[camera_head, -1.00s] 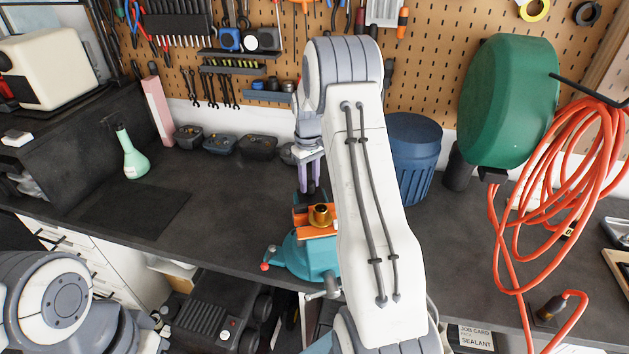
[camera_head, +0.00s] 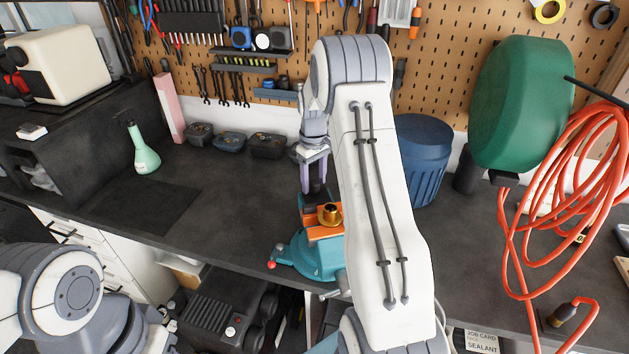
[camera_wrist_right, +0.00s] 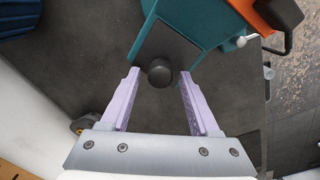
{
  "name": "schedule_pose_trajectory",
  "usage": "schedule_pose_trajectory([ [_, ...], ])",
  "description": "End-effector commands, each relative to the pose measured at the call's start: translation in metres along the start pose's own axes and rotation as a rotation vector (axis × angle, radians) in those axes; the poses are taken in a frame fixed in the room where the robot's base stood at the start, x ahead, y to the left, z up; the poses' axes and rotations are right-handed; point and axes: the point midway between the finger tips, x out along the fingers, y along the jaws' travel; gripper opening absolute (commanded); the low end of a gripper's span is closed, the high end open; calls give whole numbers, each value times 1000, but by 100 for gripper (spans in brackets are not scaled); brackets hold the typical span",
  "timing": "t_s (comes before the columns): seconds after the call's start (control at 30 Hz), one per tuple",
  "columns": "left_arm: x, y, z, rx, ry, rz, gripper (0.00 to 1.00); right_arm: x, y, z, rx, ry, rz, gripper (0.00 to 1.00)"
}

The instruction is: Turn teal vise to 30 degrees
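The teal vise (camera_head: 318,262) stands at the bench's front edge, with orange jaws (camera_head: 325,234) and a brass-coloured round part (camera_head: 330,214) at them. My right gripper (camera_head: 312,188) is just behind the vise, pointing down. In the wrist view the right gripper (camera_wrist_right: 158,82) is open, its lilac fingers spread on either side of a black knob (camera_wrist_right: 159,72). Gaps show between the knob and both fingers. The vise's teal body (camera_wrist_right: 195,22) is just beyond. My right arm covers the vise's right side in the head view. My left gripper is out of view; only its arm shows.
A blue ribbed bin (camera_head: 424,160), a green hose reel (camera_head: 520,105) and an orange hose (camera_head: 540,215) are to the right. A mint flask (camera_head: 144,158) and small bins (camera_head: 230,141) stand at the left and back. The bench left of the vise is clear.

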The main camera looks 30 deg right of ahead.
Motion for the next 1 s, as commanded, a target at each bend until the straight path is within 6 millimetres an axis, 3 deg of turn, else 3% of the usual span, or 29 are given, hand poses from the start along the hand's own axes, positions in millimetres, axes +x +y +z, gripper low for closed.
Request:
schedule_pose_trajectory([
  [0.3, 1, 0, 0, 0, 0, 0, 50, 1, 0, 1, 0, -5, -2, 67],
  [0.43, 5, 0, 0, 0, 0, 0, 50, -8, 0, 0, 0, -2, 0, 67],
  [0.8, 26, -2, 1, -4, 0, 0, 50, -78, 0, 0, -1, 0, 1, 67],
  [1.0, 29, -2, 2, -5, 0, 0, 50, -100, 0, 0, -1, -2, -1, 67],
])
